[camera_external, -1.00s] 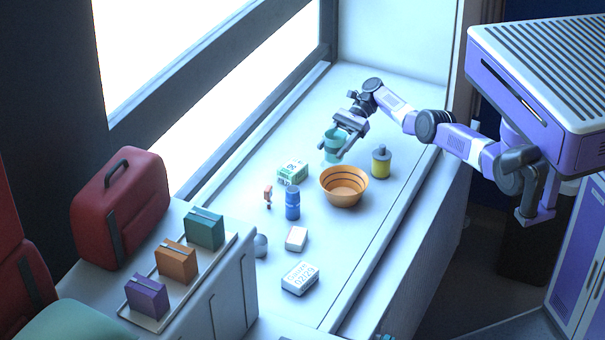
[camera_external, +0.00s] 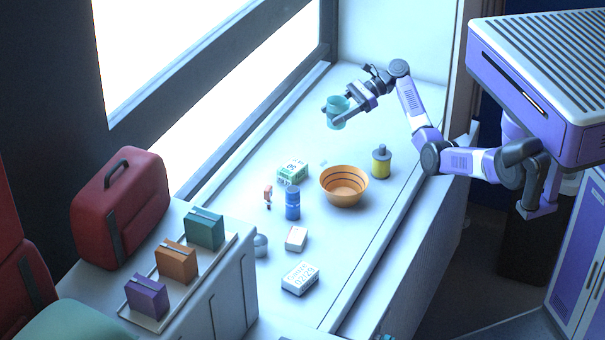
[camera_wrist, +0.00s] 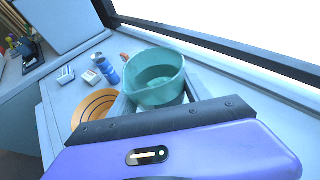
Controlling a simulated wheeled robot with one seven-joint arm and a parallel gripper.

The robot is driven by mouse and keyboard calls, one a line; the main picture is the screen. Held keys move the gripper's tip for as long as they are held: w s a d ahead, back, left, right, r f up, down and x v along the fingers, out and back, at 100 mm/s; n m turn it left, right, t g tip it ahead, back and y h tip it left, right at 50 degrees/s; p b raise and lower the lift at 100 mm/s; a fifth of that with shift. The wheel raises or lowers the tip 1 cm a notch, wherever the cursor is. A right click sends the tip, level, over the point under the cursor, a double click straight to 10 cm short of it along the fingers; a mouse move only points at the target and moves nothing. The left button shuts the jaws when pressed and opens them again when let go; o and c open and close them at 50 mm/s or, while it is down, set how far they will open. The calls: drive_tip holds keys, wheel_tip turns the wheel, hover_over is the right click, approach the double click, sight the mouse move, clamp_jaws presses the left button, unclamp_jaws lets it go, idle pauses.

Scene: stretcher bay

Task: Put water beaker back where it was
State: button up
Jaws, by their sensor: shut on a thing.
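The water beaker is a teal, see-through cup (camera_external: 337,112). It also shows in the wrist view (camera_wrist: 155,80), its open rim facing the camera. My gripper (camera_external: 340,116) is shut on the beaker and holds it above the far part of the counter. The beaker looks roughly upright in the external view. Whether it holds water I cannot tell.
A window frame runs along the left. The far counter end is clear.

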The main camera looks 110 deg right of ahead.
wheel_tip(320, 180, up, 7)
drive_tip(key=m+h, duration=0.2)
drive_tip(key=shift+h, duration=0.4)
drive_tip(key=f, duration=1)
drive_tip(key=f+b, duration=0.1)
drive_tip(key=f, duration=0.9)
drive_tip(key=shift+w+a+f+b, duration=0.1)
drive_tip(key=shift+w+a+b, duration=0.1)
drive_tip(key=shift+b, duration=0.1)
drive_tip(key=shift+f, duration=0.1)
drive_tip(key=o, duration=1.5)
drive_tip(key=shift+s+r, duration=0.2)
drive_tip(key=shift+s, duration=0.05)
drive_tip(key=v, duration=1.1)
drive_tip(key=shift+s+r+p, duration=0.15)
drive_tip(key=shift+s+p, duration=0.05)
drive_tip(key=shift+p, duration=0.1)
